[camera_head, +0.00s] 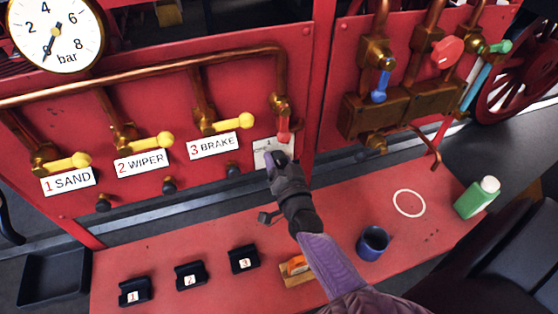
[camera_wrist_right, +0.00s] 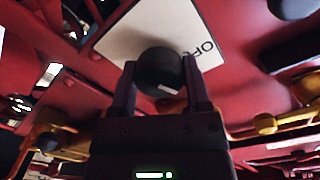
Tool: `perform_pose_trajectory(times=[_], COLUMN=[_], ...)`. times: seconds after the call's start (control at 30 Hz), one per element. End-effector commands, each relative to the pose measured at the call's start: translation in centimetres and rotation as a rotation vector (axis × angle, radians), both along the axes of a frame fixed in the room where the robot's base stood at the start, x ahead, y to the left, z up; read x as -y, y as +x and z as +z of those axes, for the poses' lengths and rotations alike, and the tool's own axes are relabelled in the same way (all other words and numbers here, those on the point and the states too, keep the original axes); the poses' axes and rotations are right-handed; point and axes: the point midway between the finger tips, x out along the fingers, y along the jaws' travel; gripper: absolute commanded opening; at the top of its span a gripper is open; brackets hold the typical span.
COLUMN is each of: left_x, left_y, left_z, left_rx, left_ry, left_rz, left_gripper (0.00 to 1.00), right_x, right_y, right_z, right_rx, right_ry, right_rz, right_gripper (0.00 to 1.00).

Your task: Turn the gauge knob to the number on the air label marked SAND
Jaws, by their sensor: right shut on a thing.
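The white SAND label (camera_head: 68,180) carries a red number 1 and hangs under the left yellow-handled valve. The round gauge (camera_head: 57,32) at the top left shows 2, 4, 6, 8 and "bar", with its black needle pointing down and left. My right gripper (camera_head: 277,160) is at the white plate (camera_head: 262,152) below the red-handled valve. In the right wrist view its fingers are shut on a black round knob (camera_wrist_right: 160,72) in front of that plate (camera_wrist_right: 125,45). The knob's pointer and the plate's marks are mostly hidden. My left gripper is not in view.
The WIPER (camera_head: 142,162) and BRAKE (camera_head: 214,145) labels hang along the red panel. A white circle (camera_head: 409,191) marks clear bench at right.

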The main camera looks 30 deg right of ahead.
Motion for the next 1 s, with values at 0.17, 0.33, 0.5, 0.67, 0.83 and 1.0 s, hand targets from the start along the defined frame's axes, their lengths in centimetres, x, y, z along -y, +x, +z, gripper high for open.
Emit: perform_pose_trajectory(times=[0.17,0.33,0.5,0.67,0.83,1.0], left_x=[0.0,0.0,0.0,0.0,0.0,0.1], left_y=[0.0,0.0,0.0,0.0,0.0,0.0], left_z=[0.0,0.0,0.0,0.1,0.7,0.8], left_rx=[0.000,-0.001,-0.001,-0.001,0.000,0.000], left_ry=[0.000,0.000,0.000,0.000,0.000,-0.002], left_rz=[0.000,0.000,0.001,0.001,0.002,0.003], left_gripper=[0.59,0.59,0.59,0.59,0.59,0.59], right_x=[0.0,0.0,0.0,-0.2,-1.1,-2.1], right_y=[0.0,0.0,0.0,-0.6,-4.1,-7.8], right_z=[0.0,0.0,0.0,0.0,0.1,0.1], right_rx=[0.000,-0.001,0.000,-0.002,-0.005,-0.004], right_ry=[-0.001,-0.001,-0.001,-0.001,-0.001,-0.001], right_rz=[0.000,-0.001,0.000,0.000,0.000,0.000], right_gripper=[0.02,0.90,0.96,0.96,0.96,0.96])
